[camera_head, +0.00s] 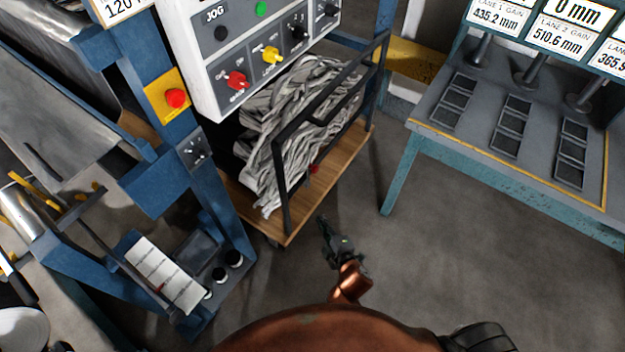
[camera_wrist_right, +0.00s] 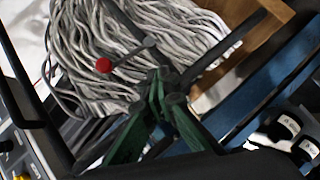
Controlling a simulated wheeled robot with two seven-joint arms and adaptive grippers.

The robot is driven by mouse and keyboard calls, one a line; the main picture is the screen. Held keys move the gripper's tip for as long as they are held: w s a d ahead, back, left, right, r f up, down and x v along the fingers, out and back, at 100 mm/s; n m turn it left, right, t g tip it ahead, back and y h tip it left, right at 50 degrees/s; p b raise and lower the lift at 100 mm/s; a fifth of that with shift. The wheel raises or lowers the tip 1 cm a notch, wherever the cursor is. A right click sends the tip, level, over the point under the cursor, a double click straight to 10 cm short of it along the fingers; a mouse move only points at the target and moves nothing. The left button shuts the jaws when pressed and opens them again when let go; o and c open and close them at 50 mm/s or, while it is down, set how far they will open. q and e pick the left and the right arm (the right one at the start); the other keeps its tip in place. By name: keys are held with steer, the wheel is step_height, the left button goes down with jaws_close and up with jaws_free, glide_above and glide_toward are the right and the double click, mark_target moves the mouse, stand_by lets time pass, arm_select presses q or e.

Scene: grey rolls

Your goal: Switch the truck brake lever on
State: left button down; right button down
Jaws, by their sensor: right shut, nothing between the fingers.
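The truck (camera_head: 333,155) is a low wooden-decked cart with a black tube frame, loaded with grey strands. Its brake lever (camera_head: 314,169) shows as a small red knob near the front frame. In the right wrist view the brake lever (camera_wrist_right: 104,65) has a red ball end and a thin grey arm running up to the right. My right gripper (camera_head: 323,222) is shut and empty, over the floor just in front of the truck, below the knob in the picture. In the right wrist view its green-sided fingers (camera_wrist_right: 160,78) meet close to the lever, apparently apart from it. My left gripper is not in view.
A blue machine frame (camera_head: 150,125) with a red button and a control box (camera_head: 255,50) stands left of the truck. A grey-topped table (camera_head: 510,130) with displays stands at right. The floor (camera_head: 440,270) between is clear.

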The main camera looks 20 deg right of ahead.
mark_target(310, 167)
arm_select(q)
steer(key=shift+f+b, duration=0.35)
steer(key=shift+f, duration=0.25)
arm_select(e)
step_height(310, 167, up, 10)
steer(key=w+n+t, duration=0.1)
steer(key=t, duration=0.1)
steer(key=shift+a+f, duration=0.15)
